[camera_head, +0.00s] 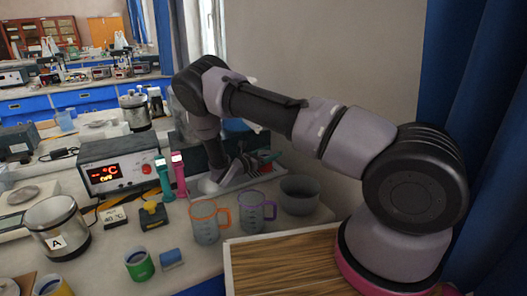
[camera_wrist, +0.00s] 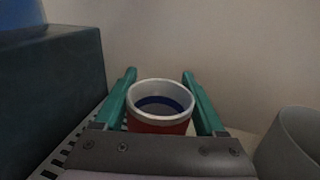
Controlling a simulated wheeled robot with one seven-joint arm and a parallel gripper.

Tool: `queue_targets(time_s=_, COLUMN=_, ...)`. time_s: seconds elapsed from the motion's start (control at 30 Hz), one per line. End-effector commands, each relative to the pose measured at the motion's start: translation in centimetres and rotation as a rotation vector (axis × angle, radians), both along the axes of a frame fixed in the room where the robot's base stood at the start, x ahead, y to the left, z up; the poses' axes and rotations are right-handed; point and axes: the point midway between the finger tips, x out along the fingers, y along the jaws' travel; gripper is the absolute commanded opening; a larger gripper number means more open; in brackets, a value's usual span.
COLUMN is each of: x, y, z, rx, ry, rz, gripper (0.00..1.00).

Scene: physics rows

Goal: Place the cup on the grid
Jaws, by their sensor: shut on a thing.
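The cup (camera_wrist: 160,108) is red outside with a white rim and a dark blue inside. In the wrist view it stands upright between the two green fingers of my gripper (camera_wrist: 159,75), which is shut on it. In the head view my gripper (camera_head: 262,161) is at the back of the bench, and the cup cannot be made out there. The grid (camera_wrist: 68,145) is a white slotted rack; its slots show left of the fingers and partly under them. A pale part of it (camera_head: 207,186) shows in the head view. The gap between cup and grid cannot be told.
A dark box (camera_wrist: 55,80) stands close on the left in the wrist view. A grey bowl (camera_head: 299,195) is near on the right. Orange-rimmed (camera_head: 207,224) and purple-rimmed (camera_head: 251,214) beakers stand in front. A heater display unit (camera_head: 122,170) stands left.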

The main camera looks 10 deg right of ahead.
Motion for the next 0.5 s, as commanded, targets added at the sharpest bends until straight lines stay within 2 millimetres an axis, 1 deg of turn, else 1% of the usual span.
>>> queue_targets(time_s=0.03, x=0.8, y=0.2, z=0.0, rx=0.002, ry=-0.001, rz=-0.001, gripper=0.09)
queue_targets(time_s=0.27, x=2.7, y=1.0, z=0.0, rx=0.001, ry=-0.001, rz=0.000, gripper=0.09)
queue_targets(time_s=0.43, x=5.2, y=1.9, z=0.0, rx=0.002, ry=-0.001, rz=0.001, gripper=0.09)
queue_targets(time_s=0.5, x=5.0, y=1.8, z=-1.0, rx=-0.001, ry=0.002, rz=-0.001, gripper=0.09)
